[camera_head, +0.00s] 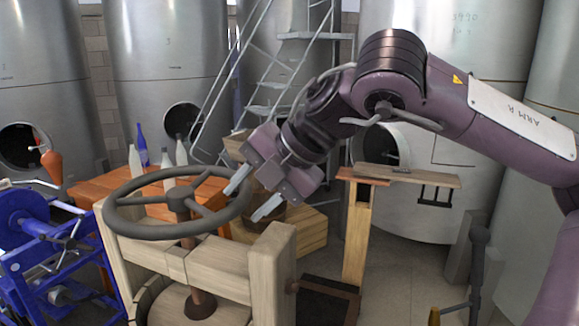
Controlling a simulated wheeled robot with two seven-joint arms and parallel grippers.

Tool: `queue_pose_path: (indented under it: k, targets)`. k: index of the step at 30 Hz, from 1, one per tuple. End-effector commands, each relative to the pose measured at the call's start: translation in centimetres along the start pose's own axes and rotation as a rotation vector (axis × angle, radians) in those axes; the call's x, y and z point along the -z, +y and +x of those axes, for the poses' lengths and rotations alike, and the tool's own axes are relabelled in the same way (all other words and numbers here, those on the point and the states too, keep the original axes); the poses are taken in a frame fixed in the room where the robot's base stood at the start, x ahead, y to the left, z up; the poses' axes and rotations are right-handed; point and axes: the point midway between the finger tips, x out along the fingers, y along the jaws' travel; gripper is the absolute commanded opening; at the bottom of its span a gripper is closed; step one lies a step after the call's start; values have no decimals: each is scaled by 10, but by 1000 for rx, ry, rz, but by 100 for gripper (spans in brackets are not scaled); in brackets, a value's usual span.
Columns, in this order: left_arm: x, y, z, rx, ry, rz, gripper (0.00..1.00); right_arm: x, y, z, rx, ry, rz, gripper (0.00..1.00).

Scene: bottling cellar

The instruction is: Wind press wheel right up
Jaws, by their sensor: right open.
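The press wheel (128,220) is a dark grey spoked ring. It lies level on a brown spindle (183,205) above the pale wooden press frame (215,262). My right gripper (252,198) comes in from the upper right. Its two light fingers are apart, close to the wheel's right rim. One finger looks near or over the rim and the other is to its right; I cannot tell whether they touch it. The spindle runs down through the frame's beam to a round wooden part below. My left gripper is not in view.
A blue machine (45,245) stands at the left. An orange-brown table (100,185) with several bottles is behind the wheel. A wooden stand (358,230) is right of the press. Steel tanks (165,60) and a metal ladder (270,80) fill the back.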

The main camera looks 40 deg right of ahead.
Motion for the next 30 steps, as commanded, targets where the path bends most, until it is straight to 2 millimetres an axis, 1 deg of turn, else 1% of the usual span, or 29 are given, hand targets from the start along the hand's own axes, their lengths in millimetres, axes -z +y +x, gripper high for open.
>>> queue_pose_path:
  k: [4,5,9,15,19,24,30]
  targets:
    - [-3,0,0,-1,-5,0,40,15,6,6,4,-53,56,43]
    - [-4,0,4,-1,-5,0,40,15,6,3,-1,-58,62,43]
    - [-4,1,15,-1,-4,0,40,15,6,-20,-5,-57,61,43]
    - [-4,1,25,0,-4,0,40,17,6,-50,-2,-56,62,43]
    - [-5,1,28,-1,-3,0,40,17,6,-64,0,-55,61,43]
    - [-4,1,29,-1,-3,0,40,18,6,-72,1,-52,62,43]
    - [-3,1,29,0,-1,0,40,18,6,-72,1,-51,62,43]
